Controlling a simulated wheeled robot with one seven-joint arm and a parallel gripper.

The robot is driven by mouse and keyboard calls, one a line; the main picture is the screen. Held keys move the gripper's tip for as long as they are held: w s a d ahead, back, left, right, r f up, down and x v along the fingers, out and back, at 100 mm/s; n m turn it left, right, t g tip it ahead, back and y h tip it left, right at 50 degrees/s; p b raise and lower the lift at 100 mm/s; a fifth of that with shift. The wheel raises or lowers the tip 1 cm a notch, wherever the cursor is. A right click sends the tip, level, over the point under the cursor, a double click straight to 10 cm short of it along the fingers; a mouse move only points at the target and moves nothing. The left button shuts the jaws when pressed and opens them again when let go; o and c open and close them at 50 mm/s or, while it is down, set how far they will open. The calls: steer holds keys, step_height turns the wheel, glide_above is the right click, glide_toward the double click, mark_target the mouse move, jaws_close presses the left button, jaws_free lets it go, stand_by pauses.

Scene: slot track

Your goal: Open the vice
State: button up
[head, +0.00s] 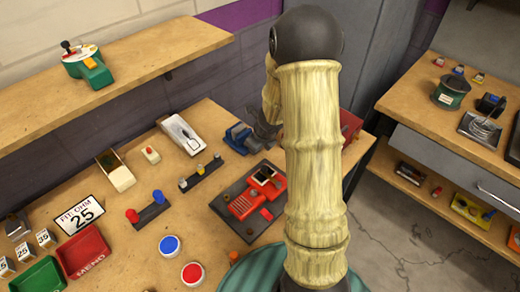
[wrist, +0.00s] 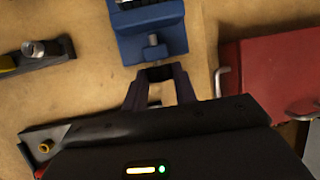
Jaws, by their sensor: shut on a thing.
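The blue vice (head: 236,138) stands on the workbench left of my arm in the head view. In the wrist view its blue body (wrist: 150,30) is at the top centre, with a grey screw (wrist: 154,54) pointing toward my gripper. My gripper (wrist: 160,73) is at the end of that screw, its dark fingers shut on the vice handle. The handle is mostly hidden between the fingertips. In the head view the gripper (head: 264,128) is dark and partly hidden behind my arm.
A red box (wrist: 270,75) with a metal handle lies close to the right of my gripper. A dark rail with pegs (head: 200,172) is left of the vice. A black and red device (head: 245,203) sits nearer. Bare bench lies between them.

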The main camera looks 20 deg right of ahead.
steer(key=shift+w+d+r, duration=0.1)
steer(key=shift+d+r, duration=0.05)
steer(key=shift+d, duration=0.05)
steer(key=o, duration=1)
steer(key=shift+c, duration=0.2)
steer(key=shift+a, duration=0.1)
steer(key=shift+s+r+p, duration=0.2)
steer(key=shift+r+p, duration=0.15)
steer(key=shift+r, duration=0.05)
steer(key=p+v, duration=1)
steer(key=v, duration=0.6)
steer(key=shift+s, duration=0.2)
steer(key=shift+a+r, duration=0.1)
